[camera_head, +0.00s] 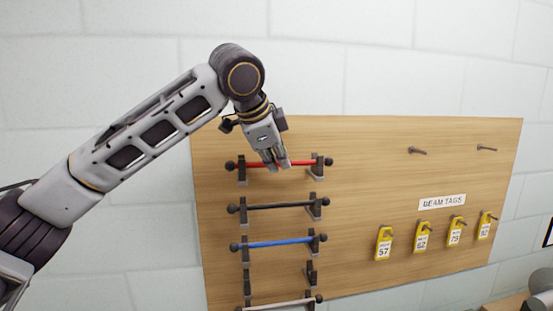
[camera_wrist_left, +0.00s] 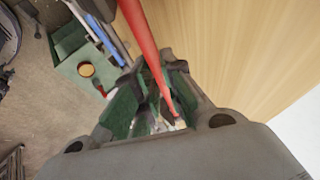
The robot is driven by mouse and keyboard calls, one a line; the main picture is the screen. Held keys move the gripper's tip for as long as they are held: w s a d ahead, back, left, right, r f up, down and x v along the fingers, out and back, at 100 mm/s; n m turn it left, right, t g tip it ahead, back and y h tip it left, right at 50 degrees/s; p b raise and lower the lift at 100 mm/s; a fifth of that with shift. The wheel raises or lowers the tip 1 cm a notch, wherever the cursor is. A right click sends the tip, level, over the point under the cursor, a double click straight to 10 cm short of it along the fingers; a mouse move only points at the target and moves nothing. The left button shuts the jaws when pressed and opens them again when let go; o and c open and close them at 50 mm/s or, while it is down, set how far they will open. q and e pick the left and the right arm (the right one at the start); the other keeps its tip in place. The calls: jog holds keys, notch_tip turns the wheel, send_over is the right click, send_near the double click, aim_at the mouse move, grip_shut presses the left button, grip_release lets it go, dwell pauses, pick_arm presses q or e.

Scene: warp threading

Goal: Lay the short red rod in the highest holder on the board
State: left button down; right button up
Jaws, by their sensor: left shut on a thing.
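The red rod (camera_head: 303,162) with dark ball ends lies level across the two dark brackets of the highest holder (camera_head: 242,174) on the wooden board (camera_head: 380,150). Whether it rests fully in both brackets I cannot tell. My left gripper (camera_head: 276,166) reaches down to the rod's middle and is shut on it. In the left wrist view the red rod (camera_wrist_left: 143,42) runs from the top edge down between the fingers of my left gripper (camera_wrist_left: 160,100). The fingers hide part of the rod. My right gripper does not show.
Below hang a black rod (camera_head: 280,206), a blue rod (camera_head: 280,242) and a pale rod (camera_head: 285,304). An empty holder (camera_head: 311,274) sits between the last two. Yellow tags (camera_head: 384,243) hang on pegs at the right.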

pick_arm(q)
jog(key=c, duration=1.4)
grip_release()
jog(key=shift+s+r, duration=0.1)
jog(key=v, duration=1.1)
jog(key=shift+s+a+r, duration=0.15)
jog(key=shift+s+r, duration=0.05)
jog(key=shift+r, duration=0.1)
